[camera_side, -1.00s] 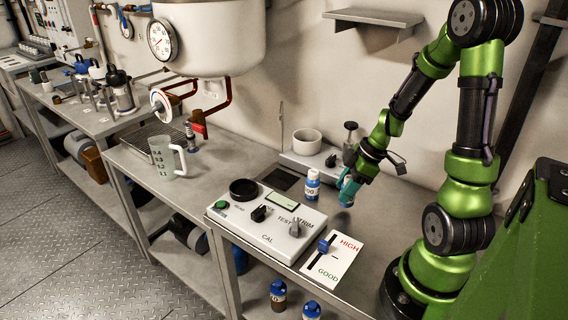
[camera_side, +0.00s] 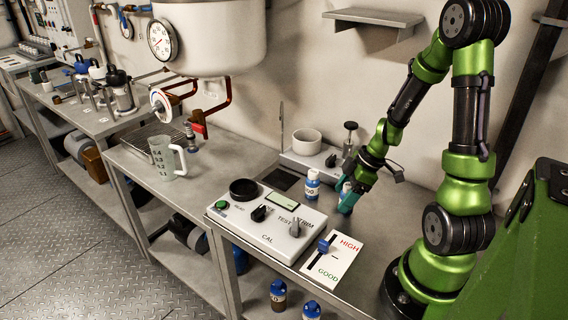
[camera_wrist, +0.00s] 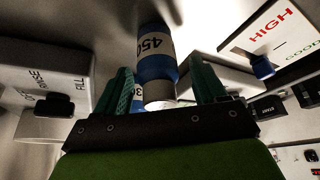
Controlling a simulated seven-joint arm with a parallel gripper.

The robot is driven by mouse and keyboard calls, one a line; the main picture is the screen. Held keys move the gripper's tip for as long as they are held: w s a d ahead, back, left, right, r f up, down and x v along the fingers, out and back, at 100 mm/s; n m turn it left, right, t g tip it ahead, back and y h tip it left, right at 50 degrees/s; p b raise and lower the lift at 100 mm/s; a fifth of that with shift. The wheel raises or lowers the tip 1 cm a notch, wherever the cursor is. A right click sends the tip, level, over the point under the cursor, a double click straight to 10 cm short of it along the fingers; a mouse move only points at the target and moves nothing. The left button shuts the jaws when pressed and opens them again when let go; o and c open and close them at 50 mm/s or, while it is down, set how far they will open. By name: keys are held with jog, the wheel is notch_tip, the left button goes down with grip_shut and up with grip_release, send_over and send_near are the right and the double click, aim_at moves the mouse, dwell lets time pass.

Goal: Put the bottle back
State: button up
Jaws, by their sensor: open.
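A small bottle with a blue cap and a white label (camera_side: 345,188) stands on the bench and is partly hidden by my gripper (camera_side: 348,202) in the side view. In the wrist view a bottle labelled 450 (camera_wrist: 155,45) with a blue band lies between the two teal fingers of my gripper (camera_wrist: 163,88). The fingers are open, with a gap visible on both sides of it. A second blue-capped bottle (camera_side: 312,184) stands upright just to the left on the bench. Part of another blue label (camera_wrist: 137,102) shows low between the fingers in the wrist view.
A white control box (camera_side: 268,235) with knobs and a HIGH/GOOD card (camera_side: 332,258) lie in front of my gripper. Behind are a white cup (camera_side: 306,142) and a grey fixture (camera_side: 325,167). Blue-capped bottles (camera_side: 278,295) stand below the bench. A jug (camera_side: 164,158) stands left.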

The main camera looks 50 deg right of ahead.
jog(key=v, duration=1.2)
jog(key=a+r+m+t, duration=0.1)
jog(key=a+r+m, duration=0.2)
jog(key=a, duration=0.4)
jog(key=w+a+r+m+t, duration=0.1)
jog(key=a+r+m, duration=0.3)
jog(key=a, duration=0.2)
jog(key=a+r+m+t, duration=0.1)
jog(key=a+r+m, duration=0.2)
jog(key=a, duration=0.4)
jog(key=shift+w+a+r+m+h, duration=0.25)
jog(key=shift+a+r+m+h, duration=0.05)
jog(key=shift+a+r+m, duration=0.1)
